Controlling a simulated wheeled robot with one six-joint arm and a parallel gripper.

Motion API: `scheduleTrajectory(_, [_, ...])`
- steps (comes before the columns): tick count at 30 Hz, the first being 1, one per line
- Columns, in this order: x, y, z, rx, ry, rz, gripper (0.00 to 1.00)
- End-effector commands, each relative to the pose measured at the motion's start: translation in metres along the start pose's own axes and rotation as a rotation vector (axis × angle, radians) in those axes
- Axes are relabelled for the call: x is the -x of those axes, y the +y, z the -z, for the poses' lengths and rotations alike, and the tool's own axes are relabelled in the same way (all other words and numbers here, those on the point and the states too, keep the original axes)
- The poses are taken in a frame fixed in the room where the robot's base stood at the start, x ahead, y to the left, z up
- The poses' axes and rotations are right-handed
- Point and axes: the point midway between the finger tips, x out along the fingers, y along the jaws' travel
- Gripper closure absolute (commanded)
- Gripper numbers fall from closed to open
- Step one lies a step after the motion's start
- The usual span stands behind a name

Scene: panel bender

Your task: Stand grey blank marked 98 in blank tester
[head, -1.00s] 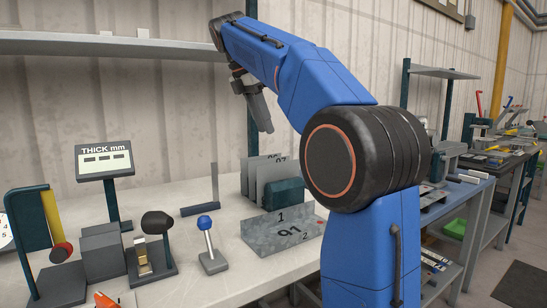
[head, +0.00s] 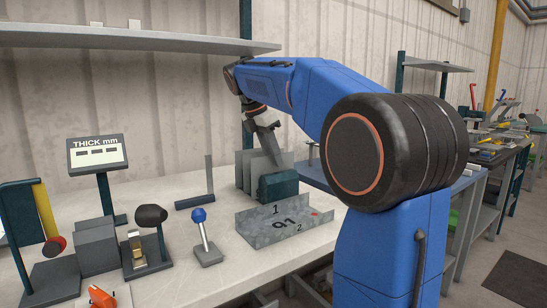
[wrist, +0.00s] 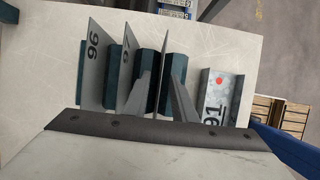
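Several thin grey blanks stand upright in a dark teal rack (head: 278,186) at the back of the bench. In the wrist view one blank reads 96 (wrist: 93,60) and another reads 97 (wrist: 128,65). A third blank (wrist: 160,62) is seen nearly edge-on, its number not readable. My gripper (wrist: 163,92) is open, pointing down at the rack, with one finger on each side of that third blank; I cannot tell whether they touch it. In the head view my gripper (head: 272,150) is over the rack. A THICK mm display (head: 97,154) stands behind grey blocks (head: 97,248), possibly the tester.
A grey channel-shaped part marked 91 (head: 262,236) lies in front of the rack. A blue-knobbed lever (head: 200,216), a black-knobbed device (head: 151,216) and a yellow-armed stand (head: 46,208) are on the left. A shelf (head: 120,40) overhangs the back.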

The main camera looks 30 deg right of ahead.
Motion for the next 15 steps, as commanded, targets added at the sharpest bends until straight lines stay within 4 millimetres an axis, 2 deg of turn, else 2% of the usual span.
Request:
scheduleTrajectory(10, [-0.003,-0.0002,0.0,0.0,0.0,0.0,0.76])
scheduleTrajectory(13, [-0.0029,-0.0002,0.0,0.0,0.0,0.0,1.0])
scheduleTrajectory(15, [-0.0028,-0.0002,-0.0001,0.0,0.0,0.0,1.0])
